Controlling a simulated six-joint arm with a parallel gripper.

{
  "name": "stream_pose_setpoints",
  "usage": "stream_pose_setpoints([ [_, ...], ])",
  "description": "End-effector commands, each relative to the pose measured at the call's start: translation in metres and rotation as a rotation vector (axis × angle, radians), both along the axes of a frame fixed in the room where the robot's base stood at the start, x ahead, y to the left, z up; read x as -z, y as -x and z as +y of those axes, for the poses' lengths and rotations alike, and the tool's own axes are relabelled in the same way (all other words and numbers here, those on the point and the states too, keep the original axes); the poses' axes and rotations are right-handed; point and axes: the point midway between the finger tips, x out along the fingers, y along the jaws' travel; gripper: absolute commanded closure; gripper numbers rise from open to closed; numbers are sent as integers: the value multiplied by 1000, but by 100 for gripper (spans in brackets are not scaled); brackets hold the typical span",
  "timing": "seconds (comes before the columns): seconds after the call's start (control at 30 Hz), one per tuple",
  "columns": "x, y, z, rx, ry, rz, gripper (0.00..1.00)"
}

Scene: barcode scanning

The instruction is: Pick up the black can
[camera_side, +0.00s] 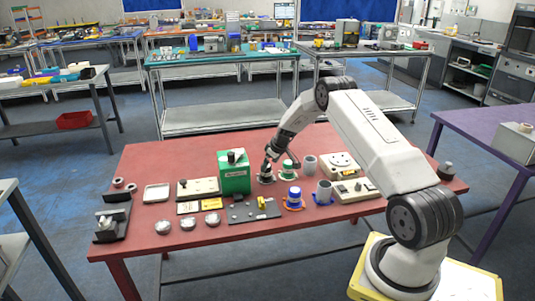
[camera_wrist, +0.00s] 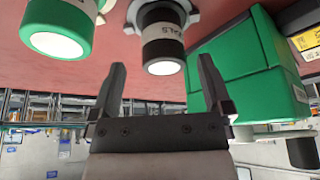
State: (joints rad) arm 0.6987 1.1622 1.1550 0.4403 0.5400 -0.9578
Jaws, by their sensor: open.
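The black can (camera_wrist: 162,42) shows in the wrist view with a white label band and a pale round end, set in a light ring-shaped holder. My gripper (camera_wrist: 161,66) is open, with one dark finger on each side of the can's line in that view. The can appears beyond the fingertips, not clasped. In the side view my gripper (camera_side: 268,156) is low over the table at the black can (camera_side: 265,174), which the fingers partly hide. Contact cannot be told.
A green can (camera_wrist: 58,30) stands beside the black can, and a green box (camera_side: 234,173) stands on the other side. A blue can (camera_side: 294,199), grey cups (camera_side: 309,164) and flat devices stand close by on the red table (camera_side: 150,235).

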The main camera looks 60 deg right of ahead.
Motion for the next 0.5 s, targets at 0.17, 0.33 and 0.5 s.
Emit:
stream_pose_setpoints([
  [0.17, 6, -4, 1, -1, 0, 0, 0],
  [0.33, 20, -11, 2, -1, -2, 1, 0],
  [0.5, 34, -18, 2, -1, -1, 1, 0],
])
